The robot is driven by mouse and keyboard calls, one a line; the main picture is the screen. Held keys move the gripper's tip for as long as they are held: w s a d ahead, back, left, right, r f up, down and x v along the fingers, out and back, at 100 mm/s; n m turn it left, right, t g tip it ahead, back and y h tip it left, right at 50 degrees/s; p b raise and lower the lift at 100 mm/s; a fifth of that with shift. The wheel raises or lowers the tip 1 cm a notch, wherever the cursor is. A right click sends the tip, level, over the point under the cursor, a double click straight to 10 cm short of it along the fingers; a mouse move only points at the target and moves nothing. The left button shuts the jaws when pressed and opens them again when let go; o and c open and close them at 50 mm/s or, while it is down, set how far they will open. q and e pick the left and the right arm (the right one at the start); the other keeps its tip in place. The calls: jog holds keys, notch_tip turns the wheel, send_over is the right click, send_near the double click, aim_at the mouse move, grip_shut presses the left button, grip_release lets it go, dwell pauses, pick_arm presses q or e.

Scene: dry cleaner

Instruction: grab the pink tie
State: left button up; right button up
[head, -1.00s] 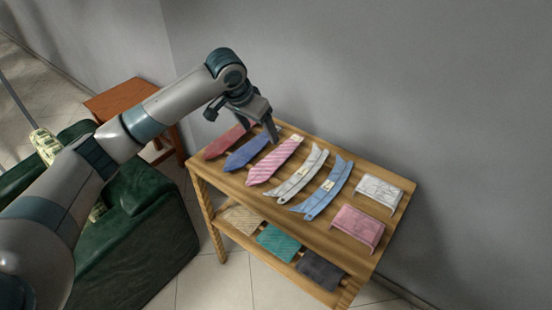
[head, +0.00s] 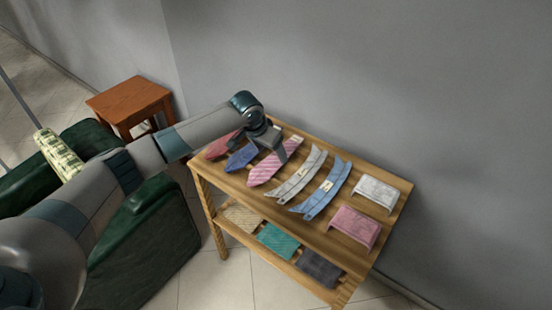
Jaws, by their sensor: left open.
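The pink striped tie (head: 264,172) lies on the top of the wooden shelf table (head: 325,239), third from the left in a row. My left gripper (head: 271,157) is open and low over the pink tie, with one finger in front of its middle part. I cannot tell whether the fingers touch the tie. The gripper hides part of the blue tie (head: 240,157) and of the dark red tie (head: 220,147) to the left. My right gripper is not in view.
Right of the pink tie lie a white collar (head: 300,176), a light blue collar (head: 324,189), a folded white cloth (head: 377,190) and a folded pink cloth (head: 354,226). Folded cloths lie on the lower shelf. A green armchair (head: 150,250) and a small wooden table (head: 130,98) stand left. A grey wall is behind.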

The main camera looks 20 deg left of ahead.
aim_at(276, 159)
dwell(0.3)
pick_arm(q)
jog(key=shift+w+f+p, duration=0.55)
jog(key=p+x, duration=0.1)
jog(key=x, duration=0.1)
jog(key=shift+w+f, duration=0.45)
jog(key=shift+f, duration=0.35)
jog(key=shift+c, duration=0.6)
jog(key=c, duration=1)
